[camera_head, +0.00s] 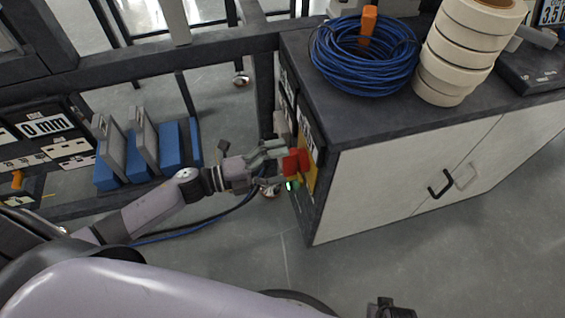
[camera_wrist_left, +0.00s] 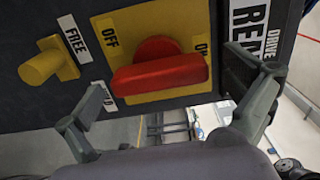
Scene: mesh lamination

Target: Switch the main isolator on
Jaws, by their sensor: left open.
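The main isolator has a red rotary handle (camera_head: 296,162) on a yellow plate (camera_head: 311,178) at the end face of the dark cabinet. In the left wrist view the red handle (camera_wrist_left: 160,73) lies nearly level, its right end a little higher. The plate (camera_wrist_left: 183,22) reads OFF at upper left and ON at right, with the ON label partly covered by the handle. My left gripper (camera_head: 274,166) is open at the handle; in the left wrist view its fingers (camera_wrist_left: 168,112) stand either side of the handle, apart from each other. I cannot tell whether either finger touches it.
A yellow knob (camera_wrist_left: 42,66) marked FREE sits left of the plate. A green light (camera_head: 292,185) shows by the gripper. The cabinet top (camera_head: 328,110) carries a blue cable coil (camera_head: 362,62) and white tape rolls (camera_head: 450,65). A dark frame rail (camera_head: 170,67) runs behind my arm. Open floor lies in front.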

